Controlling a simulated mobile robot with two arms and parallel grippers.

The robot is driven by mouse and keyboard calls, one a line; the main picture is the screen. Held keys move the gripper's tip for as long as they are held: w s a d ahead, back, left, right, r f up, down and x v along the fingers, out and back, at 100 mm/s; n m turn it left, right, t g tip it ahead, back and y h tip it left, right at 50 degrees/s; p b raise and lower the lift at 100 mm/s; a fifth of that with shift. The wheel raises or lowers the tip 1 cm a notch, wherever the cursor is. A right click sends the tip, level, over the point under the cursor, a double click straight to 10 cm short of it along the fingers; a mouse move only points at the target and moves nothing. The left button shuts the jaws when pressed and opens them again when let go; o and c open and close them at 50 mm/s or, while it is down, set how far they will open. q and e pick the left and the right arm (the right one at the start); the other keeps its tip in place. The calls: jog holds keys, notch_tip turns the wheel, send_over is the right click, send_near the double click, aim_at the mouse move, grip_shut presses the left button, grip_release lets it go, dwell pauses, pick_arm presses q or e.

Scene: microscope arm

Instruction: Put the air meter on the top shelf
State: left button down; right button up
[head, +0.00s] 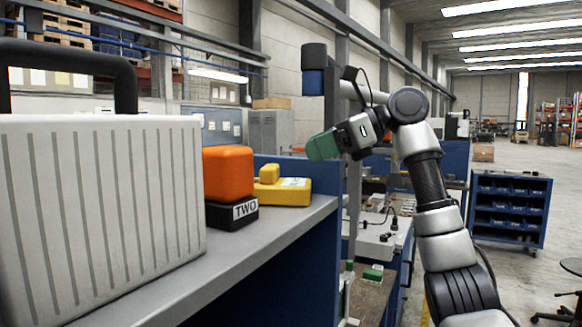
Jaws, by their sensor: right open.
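No thing in view is clearly marked as the air meter. A yellow device (283,192) with a raised block and a pale label lies on the grey shelf top (225,256). To its left, an orange block (228,173) sits on a black base (231,215) labelled "TWO". My right gripper (322,146), with green fingers, is raised to the right of and above the yellow device, apart from it. It points left and is open; I see nothing held in it. My left gripper is out of view.
A large grey ribbed case (95,215) with a dark handle fills the left of the shelf top. A blue upright panel (351,205) stands at the shelf's right end. A lower bench (377,240) and a blue bin rack (508,211) stand beyond. The shelf's front strip is clear.

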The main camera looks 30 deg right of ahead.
jog(key=shift+v, duration=1.75)
